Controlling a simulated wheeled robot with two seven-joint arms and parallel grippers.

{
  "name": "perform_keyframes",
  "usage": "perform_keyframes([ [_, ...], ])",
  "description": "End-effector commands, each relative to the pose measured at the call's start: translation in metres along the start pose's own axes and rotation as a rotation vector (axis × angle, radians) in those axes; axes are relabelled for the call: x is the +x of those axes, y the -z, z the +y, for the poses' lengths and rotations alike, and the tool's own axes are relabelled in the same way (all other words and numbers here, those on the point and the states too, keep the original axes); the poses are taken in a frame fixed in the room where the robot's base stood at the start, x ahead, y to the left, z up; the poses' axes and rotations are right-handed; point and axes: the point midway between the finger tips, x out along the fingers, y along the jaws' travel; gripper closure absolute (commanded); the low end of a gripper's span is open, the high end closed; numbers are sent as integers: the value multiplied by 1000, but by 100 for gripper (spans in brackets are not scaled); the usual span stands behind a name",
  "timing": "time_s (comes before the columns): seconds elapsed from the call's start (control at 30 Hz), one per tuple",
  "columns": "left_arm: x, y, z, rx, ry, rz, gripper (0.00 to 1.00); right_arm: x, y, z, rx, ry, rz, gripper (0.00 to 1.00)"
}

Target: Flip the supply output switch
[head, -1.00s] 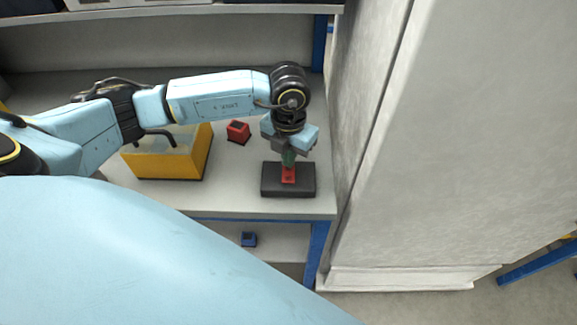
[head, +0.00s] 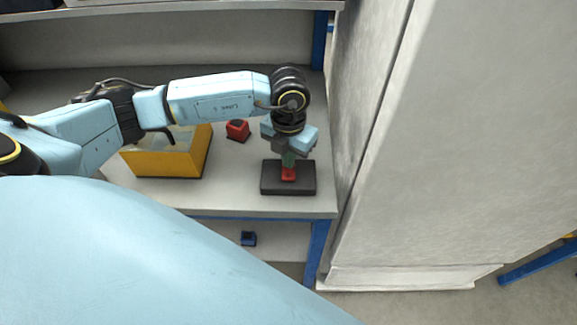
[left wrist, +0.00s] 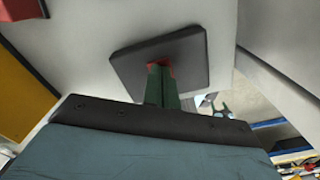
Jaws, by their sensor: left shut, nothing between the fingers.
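The supply output switch is a dark flat box (head: 302,188) with a red rocker (head: 288,175) on top, near the front right of the grey bench. My left gripper (head: 288,160) points down over it, shut and empty, with its green fingertips at the red part. In the left wrist view the dark box (left wrist: 190,58) lies beyond the closed green fingers (left wrist: 160,88), which cover most of the red part (left wrist: 166,66). I cannot tell whether the tips touch it or which way the rocker is tilted. My right gripper is not in view.
A large pale cabinet (head: 430,150) rises close on the right. A blue block (head: 249,239) sits on the lower shelf.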

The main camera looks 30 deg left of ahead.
Motion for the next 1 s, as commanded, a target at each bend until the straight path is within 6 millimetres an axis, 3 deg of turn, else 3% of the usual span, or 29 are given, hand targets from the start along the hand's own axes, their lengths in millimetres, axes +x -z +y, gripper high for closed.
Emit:
perform_keyframes([
  [0.3,-27,0,0,0,0,-2,100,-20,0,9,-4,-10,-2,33],
  [0.8,-66,0,0,-1,0,-2,100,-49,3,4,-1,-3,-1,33],
  [1.0,-69,0,0,-1,0,-1,100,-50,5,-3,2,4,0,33],
])
